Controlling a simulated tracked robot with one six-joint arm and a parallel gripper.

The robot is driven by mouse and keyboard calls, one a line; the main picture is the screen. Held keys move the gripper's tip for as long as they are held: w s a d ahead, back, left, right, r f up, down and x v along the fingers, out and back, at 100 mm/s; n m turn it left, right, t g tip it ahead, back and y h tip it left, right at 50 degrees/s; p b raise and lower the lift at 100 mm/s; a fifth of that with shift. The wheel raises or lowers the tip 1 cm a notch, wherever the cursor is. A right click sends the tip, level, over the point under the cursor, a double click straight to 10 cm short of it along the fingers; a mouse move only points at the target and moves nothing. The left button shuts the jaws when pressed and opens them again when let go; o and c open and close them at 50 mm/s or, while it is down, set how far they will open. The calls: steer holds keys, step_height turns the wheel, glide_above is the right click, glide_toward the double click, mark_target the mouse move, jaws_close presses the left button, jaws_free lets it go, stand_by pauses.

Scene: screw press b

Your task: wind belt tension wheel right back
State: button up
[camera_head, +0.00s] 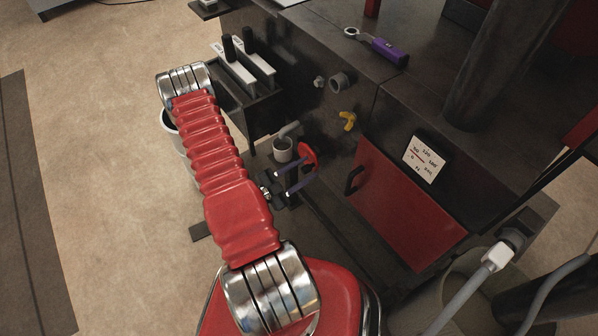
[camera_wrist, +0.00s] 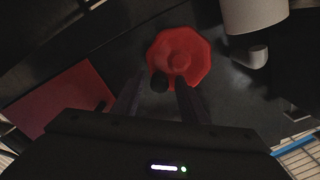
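The belt tension wheel is a red, roughly octagonal handwheel (camera_wrist: 180,57) with a round red hub, on the dark machine wall in the wrist view. A dark round knob (camera_wrist: 159,83) shows at its lower left edge. In the head view the wheel (camera_head: 309,155) is small and partly covered by my gripper (camera_head: 304,172). My gripper (camera_wrist: 160,84) is open, with two dark purple fingers pointing at the wheel. In the wrist view the knob appears between the fingertips. I cannot tell whether the fingers touch it.
A grey cup-like part (camera_head: 283,150) sits just left of the wheel. A yellow wing handle (camera_head: 348,121) and a red door (camera_head: 405,205) are to the right. A purple-handled tool (camera_head: 385,49) lies on the machine top. Open floor (camera_head: 90,130) is at left.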

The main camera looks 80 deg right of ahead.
steer(key=v, duration=1.3)
steer(key=shift+w+a, duration=0.3)
stand_by(0.3)
steer(key=m, duration=2)
steer(key=w+a+m, duration=0.1)
steer(key=m, duration=0.9)
steer(key=shift+w+a+f+m, duration=0.1)
steer(key=shift+f+m, duration=0.2)
steer(key=shift+f, duration=0.05)
